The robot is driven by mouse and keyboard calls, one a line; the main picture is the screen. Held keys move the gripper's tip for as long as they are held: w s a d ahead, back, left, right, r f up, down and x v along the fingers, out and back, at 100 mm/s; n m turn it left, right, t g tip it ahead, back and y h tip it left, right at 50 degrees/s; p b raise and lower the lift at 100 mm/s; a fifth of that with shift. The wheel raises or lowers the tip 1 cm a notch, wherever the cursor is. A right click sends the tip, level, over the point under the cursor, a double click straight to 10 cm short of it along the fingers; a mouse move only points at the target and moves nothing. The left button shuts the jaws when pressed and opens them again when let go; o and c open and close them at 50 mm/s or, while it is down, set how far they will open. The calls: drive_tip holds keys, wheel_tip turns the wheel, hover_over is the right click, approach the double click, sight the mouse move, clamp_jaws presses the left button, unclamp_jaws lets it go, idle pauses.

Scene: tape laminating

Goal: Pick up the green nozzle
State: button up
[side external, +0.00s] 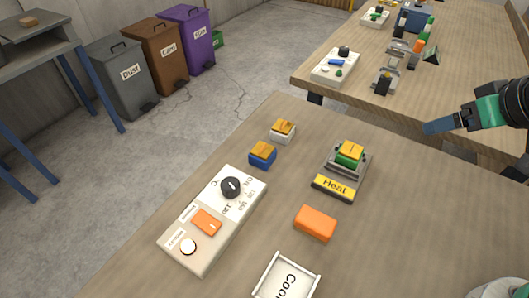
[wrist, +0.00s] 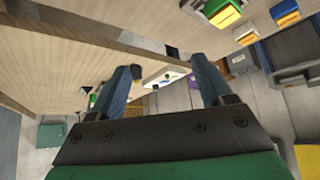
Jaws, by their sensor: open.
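The green nozzle (side external: 350,154), a green block with an orange-yellow top, sits on a grey stand with a yellow "Heat" label (side external: 334,187). A green block that looks like it shows at the top of the wrist view (wrist: 224,12). My gripper (side external: 428,128) is to the right of the nozzle in the side view, near the table's far edge, and apart from it. In the wrist view my gripper (wrist: 163,74) has its two blue fingers spread wide with nothing held between them.
A blue block (side external: 262,155) and a white block (side external: 282,132), both orange-topped, stand left of the heater. A control panel (side external: 213,219), an orange block (side external: 315,223) and a white "Coo…" tray (side external: 262,290) are nearer. A second table (side external: 470,60) with equipment stands behind.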

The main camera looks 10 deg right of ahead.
drive_tip(key=o, duration=0.3)
